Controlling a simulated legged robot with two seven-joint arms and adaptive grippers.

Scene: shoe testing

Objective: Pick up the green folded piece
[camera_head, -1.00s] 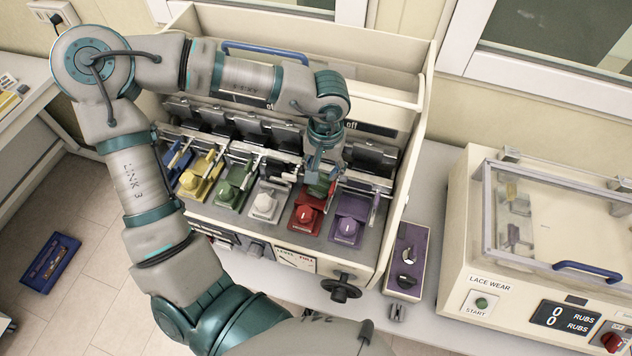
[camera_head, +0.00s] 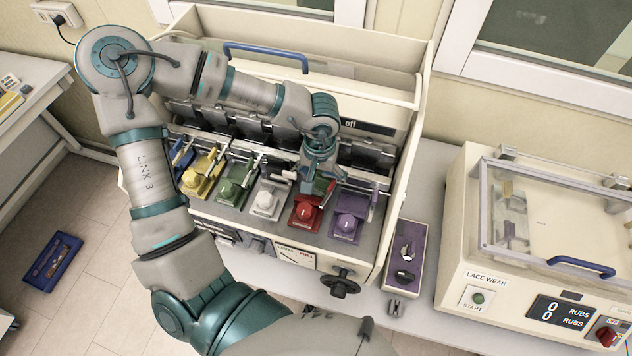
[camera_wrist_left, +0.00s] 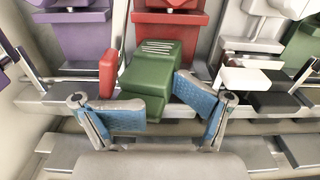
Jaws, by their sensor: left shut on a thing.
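The green folded piece (camera_wrist_left: 150,78) shows in the left wrist view as a block with pale ridges on top, in front of the red station. My left gripper (camera_wrist_left: 158,108) has its blue-padded fingers on either side of the piece's near end and is shut on it. In the head view my left gripper (camera_head: 320,170) points down over the back of the red station (camera_head: 306,212). Only a bit of the green piece (camera_head: 320,186) shows there, below the fingers. I cannot tell whether the piece still touches the machine. My right gripper is not in view.
Yellow (camera_head: 195,184), green (camera_head: 231,190), white (camera_head: 265,202) and purple (camera_head: 347,224) stations flank the red one. Metal levers and dark clamps stand close around the gripper. A purple-topped box (camera_head: 406,250) and the lace wear machine (camera_head: 462,240) stand to the right.

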